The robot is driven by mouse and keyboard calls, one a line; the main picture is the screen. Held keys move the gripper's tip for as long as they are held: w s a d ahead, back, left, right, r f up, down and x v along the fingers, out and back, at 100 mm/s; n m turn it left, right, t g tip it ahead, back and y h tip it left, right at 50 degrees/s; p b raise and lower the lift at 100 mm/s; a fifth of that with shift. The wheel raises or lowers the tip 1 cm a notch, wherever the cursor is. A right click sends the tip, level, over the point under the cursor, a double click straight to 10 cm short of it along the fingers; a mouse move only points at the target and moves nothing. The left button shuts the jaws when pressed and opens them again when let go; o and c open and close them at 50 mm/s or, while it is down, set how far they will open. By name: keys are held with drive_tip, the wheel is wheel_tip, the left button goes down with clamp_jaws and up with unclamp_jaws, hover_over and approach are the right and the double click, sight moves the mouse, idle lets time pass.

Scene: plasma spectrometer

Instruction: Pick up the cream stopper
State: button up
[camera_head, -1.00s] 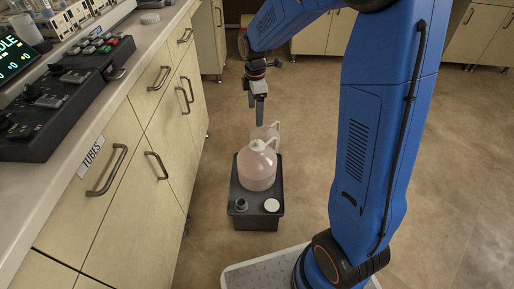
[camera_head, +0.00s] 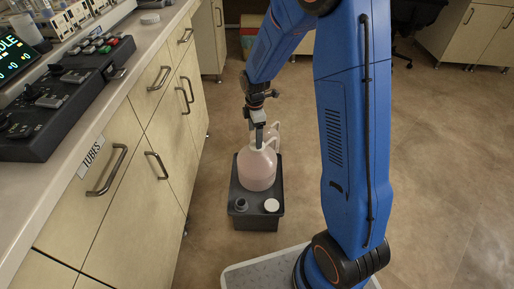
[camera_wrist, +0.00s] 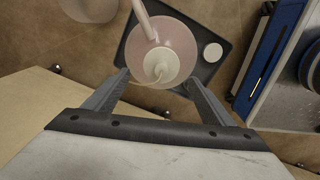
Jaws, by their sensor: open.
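A pale cream stopper (camera_wrist: 161,66) sits in the neck of a translucent pinkish jug (camera_head: 257,170), which also shows in the wrist view (camera_wrist: 183,40). The jug stands upright in a dark tray (camera_head: 257,222) on the floor. My gripper (camera_head: 258,138) points down over the jug's top and hides the stopper in the head view. In the wrist view my gripper (camera_wrist: 155,78) is open and empty, with a finger on either side of the stopper in the picture. I cannot tell how high the fingertips are above it.
A flat white disc (camera_head: 271,205) and a dark ring-shaped piece (camera_head: 241,204) lie at the tray's near end. A second jug (camera_head: 274,132) stands behind the first. Cabinets (camera_head: 139,155) line the left; open floor (camera_head: 448,170) lies to the right.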

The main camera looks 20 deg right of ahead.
sight(252, 145)
drive_tip(key=f, duration=0.4)
drive_tip(key=shift+s+d, duration=0.1)
drive_tip(key=shift+d, duration=0.3)
drive_tip(key=shift+f, duration=0.6)
drive_tip(key=shift+c, duration=0.7)
drive_tip(key=c, duration=1)
